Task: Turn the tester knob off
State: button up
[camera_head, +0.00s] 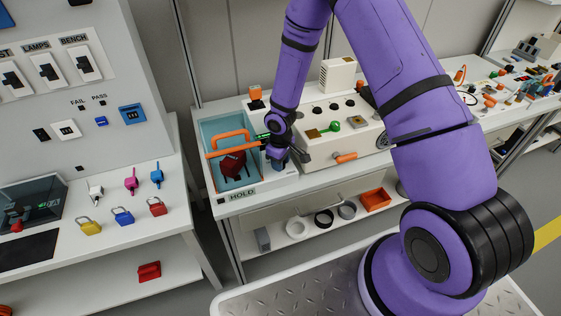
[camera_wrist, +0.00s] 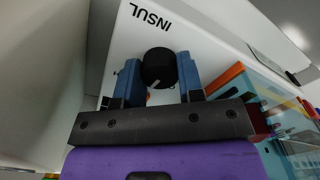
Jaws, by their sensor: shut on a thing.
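The tester knob (camera_wrist: 158,66) is a round black knob on a white panel (camera_wrist: 210,38) marked INSUL in the wrist view. A short light pointer mark shows on its lower side, slanting to the lower left. My gripper (camera_wrist: 159,78) has one blue finger on each side of the knob and is shut on it. In the head view, my gripper (camera_head: 277,160) is low over the bench, just right of the teal tray, and the knob is hidden behind it there.
The teal tray (camera_head: 205,165) with an orange handle and a dark red item sits close left of my gripper, above a HOLD label. A beige device (camera_head: 318,152) with a green knob stands close right. Several padlocks (camera_head: 122,217) lie on the left bench.

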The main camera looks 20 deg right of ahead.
jog(key=n, duration=0.5)
jog(key=shift+n, duration=0.4)
dwell(0.4)
jog(key=o, duration=0.9)
notch_tip(320, 180, up, 11)
jog(key=shift+f, duration=0.1)
